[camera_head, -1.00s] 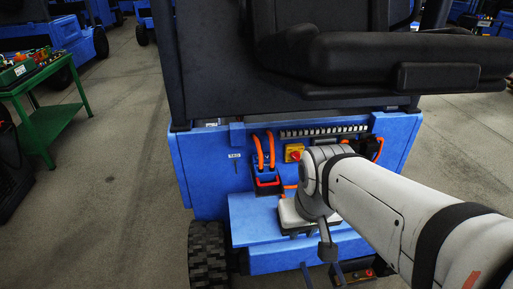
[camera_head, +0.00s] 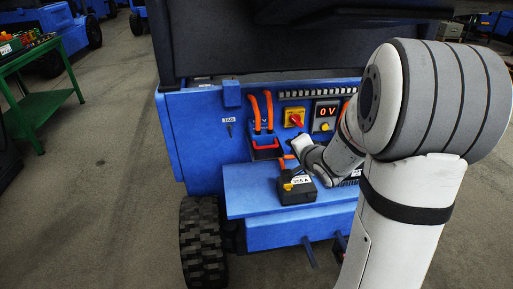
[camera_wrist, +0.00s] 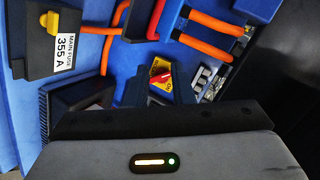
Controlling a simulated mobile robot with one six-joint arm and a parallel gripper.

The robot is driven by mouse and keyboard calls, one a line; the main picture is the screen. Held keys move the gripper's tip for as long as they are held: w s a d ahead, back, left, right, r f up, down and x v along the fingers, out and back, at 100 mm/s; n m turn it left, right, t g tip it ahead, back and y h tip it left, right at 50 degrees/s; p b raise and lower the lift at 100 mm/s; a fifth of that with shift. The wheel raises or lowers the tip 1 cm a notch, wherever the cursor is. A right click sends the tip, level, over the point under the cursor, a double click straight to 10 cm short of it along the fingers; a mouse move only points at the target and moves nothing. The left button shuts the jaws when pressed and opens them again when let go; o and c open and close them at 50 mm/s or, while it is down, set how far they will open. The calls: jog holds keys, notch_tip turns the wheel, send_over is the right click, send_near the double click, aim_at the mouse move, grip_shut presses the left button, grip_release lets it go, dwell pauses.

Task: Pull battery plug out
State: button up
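The battery plug (camera_head: 265,147) is a dark block with a red handle, set in the blue panel below two orange cables (camera_head: 262,110). In the wrist view the plug's red handle (camera_wrist: 155,20) shows at the top, beyond the gripper. My gripper (camera_wrist: 130,88) looks open, with dark fingers apart and nothing seen between their tips.
A black main fuse box (camera_head: 295,188) marked 355 A sits on the blue ledge (camera_head: 245,200) below the plug. A red knob on a yellow plate (camera_head: 295,117) and a display reading 0 V (camera_head: 325,113) are right of the cables. A green table (camera_head: 40,85) stands far left.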

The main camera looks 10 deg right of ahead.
aim_at(270, 156)
jog(key=w+a+f+m+y+b, duration=0.1)
jog(key=w+f, duration=0.1)
jog(key=w, duration=0.1)
jog(key=w+a+f+t+y+b, duration=0.1)
jog(key=w+a+f, duration=0.1)
jog(key=w, duration=0.1)
jog(key=w+a+f+m+y+b, duration=0.1)
jog(key=w+a+f+y+b, duration=0.1)
jog(key=shift+w+f+m+t, duration=0.3)
jog(key=shift+w, duration=0.1)
grip_shut()
dwell(0.3)
